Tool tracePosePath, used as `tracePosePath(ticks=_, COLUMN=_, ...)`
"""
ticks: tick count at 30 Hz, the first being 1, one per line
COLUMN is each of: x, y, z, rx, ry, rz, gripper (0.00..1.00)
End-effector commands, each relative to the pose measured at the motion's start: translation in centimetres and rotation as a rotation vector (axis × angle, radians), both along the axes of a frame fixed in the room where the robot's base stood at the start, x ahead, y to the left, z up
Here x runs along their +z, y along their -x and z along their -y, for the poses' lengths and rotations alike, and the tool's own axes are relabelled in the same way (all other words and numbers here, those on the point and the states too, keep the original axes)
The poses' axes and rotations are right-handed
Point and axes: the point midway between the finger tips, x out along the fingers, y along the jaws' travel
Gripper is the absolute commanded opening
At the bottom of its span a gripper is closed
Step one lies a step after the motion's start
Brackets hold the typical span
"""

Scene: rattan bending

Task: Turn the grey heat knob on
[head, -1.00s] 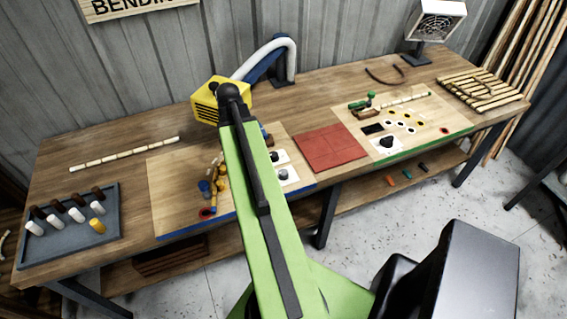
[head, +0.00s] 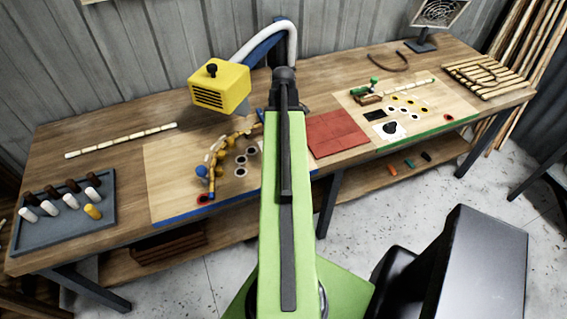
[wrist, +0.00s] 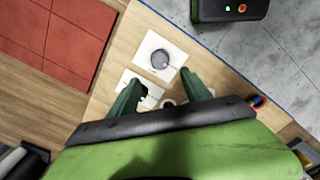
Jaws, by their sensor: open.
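In the wrist view a round grey knob (wrist: 160,58) sits on a white square plate (wrist: 155,43) near the blue edge of a wooden board. My gripper (wrist: 161,80) is open and empty, its two green fingers apart and pointing toward the knob. The knob lies just beyond the gap between the fingertips; I see no contact. A second white plate with a dark part (wrist: 142,88) is partly hidden by the left finger. In the head view my arm hides the gripper and the grey knob.
A yellow heater head (head: 221,86) with a white hose stands behind the left board (head: 168,185). A red mat (head: 337,134) lies right of my arm. The right board has another dark knob (head: 390,128). A peg tray (head: 66,236) stands far left.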

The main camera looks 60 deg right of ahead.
Motion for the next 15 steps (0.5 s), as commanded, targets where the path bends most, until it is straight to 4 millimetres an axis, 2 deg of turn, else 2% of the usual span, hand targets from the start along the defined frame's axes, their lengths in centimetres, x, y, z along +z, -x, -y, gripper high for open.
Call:
tracePosePath(ticks=1, x=-2.2, y=0.0, z=0.0, rx=0.0, ry=0.0, rz=0.0, gripper=0.57)
tracePosePath(ticks=3, x=-3.7, y=0.0, z=0.0, rx=0.0, ry=0.0, rz=0.0, gripper=0.57)
tracePosePath(ticks=12, x=-9.6, y=0.1, z=0.1, rx=-0.002, ry=0.0, rz=0.0, gripper=0.57)
tracePosePath(ticks=15, x=-10.6, y=0.1, z=0.1, rx=-0.002, ry=0.0, rz=0.0, gripper=0.57)
